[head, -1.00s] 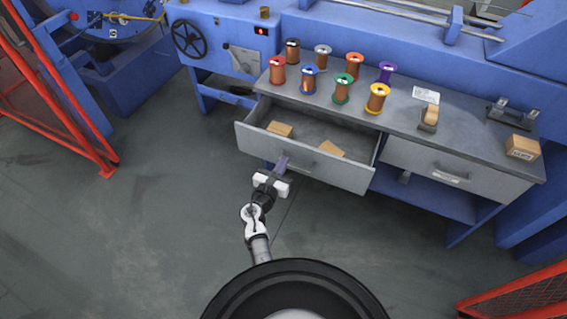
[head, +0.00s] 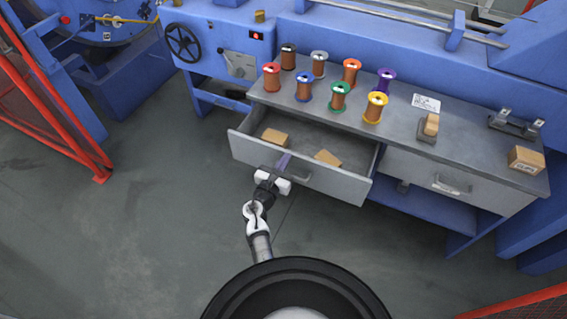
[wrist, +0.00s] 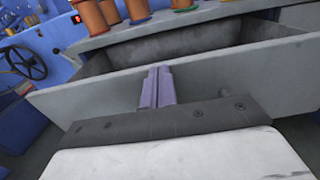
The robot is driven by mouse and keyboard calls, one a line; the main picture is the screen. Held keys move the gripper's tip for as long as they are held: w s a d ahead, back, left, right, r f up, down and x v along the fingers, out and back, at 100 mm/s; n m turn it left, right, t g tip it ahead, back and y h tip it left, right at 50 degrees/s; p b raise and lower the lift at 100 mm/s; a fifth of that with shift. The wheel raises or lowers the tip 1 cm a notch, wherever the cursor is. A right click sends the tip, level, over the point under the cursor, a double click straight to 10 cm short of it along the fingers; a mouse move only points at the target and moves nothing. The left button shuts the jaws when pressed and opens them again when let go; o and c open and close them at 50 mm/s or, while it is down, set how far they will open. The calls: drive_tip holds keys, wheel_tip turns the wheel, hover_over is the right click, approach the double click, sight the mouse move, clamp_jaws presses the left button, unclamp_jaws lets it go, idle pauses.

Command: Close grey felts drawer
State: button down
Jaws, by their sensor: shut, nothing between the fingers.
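The grey drawer (head: 335,181) at the left of the bench stands open, with two tan blocks, one a felt-like block (head: 275,137) and another (head: 327,158), inside. Its front panel also shows in the wrist view (wrist: 225,78), with the drawer's inside behind it. My gripper (head: 284,161) is at the drawer front, left of its handle (head: 301,177). The purple fingers (wrist: 157,87) are together and empty, pointing at the front panel. I cannot tell whether they touch it. A label on this drawer is not visible.
The grey bench top (head: 455,148) holds several coloured wire spools (head: 340,97), a tan block (head: 431,125) and a small box (head: 525,159). A second drawer (head: 460,180) at the right is shut. Red fencing (head: 90,150) stands at the left. The floor in front is clear.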

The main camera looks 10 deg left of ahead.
drive_tip(key=b+x, duration=0.3)
drive_tip(key=x, duration=1)
drive_tip(key=shift+w+b, duration=0.25)
drive_tip(key=shift+b, duration=0.15)
drive_tip(key=shift+d, duration=0.1)
